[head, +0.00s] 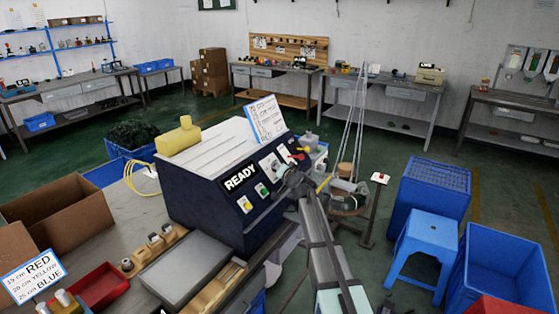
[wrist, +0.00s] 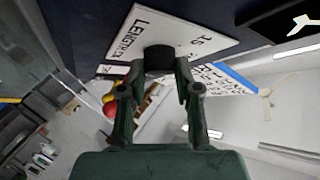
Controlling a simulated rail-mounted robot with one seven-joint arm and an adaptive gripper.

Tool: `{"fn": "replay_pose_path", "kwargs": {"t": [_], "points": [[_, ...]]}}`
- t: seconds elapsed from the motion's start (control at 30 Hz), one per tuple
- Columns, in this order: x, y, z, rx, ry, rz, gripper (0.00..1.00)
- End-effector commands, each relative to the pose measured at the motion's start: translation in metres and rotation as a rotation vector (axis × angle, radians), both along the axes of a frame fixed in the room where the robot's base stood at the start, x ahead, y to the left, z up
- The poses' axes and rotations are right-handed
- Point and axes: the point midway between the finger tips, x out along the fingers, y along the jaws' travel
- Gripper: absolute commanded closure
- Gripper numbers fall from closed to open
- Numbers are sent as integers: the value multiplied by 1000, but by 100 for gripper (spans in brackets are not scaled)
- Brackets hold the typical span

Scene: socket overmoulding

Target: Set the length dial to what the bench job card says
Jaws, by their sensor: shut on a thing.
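The length dial (wrist: 158,58) is a dark knob on a white plate (wrist: 185,28) marked "LENGTH" and "15" in the wrist view. My gripper (wrist: 160,72) is shut on the dial, its two fingers at either side of it. Where the dial points cannot be read. In the head view my gripper (head: 288,178) is at the machine's front panel and hides the dial. A white card (head: 36,277) at the lower left of the bench reads "15 cm RED, 20 cm YELLOW, 25 cm BLUE". Another card (head: 265,119) stands on the machine, its text too small to read.
The dark blue machine (head: 205,205) shows "READY" (head: 241,179), with yellow and green buttons below. A red tray (head: 100,288), a grey slab (head: 185,270) and a cardboard box (head: 75,212) are on the bench. A blue stool (head: 424,240) and blue crates (head: 505,268) stand at right.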

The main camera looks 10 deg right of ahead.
Motion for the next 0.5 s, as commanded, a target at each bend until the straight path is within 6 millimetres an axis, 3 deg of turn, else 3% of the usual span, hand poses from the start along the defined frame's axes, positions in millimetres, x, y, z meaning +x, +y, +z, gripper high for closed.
{"fn": "replay_pose_path", "kwargs": {"t": [0.5], "points": [[2,1,2,21,16,-26,100]]}}
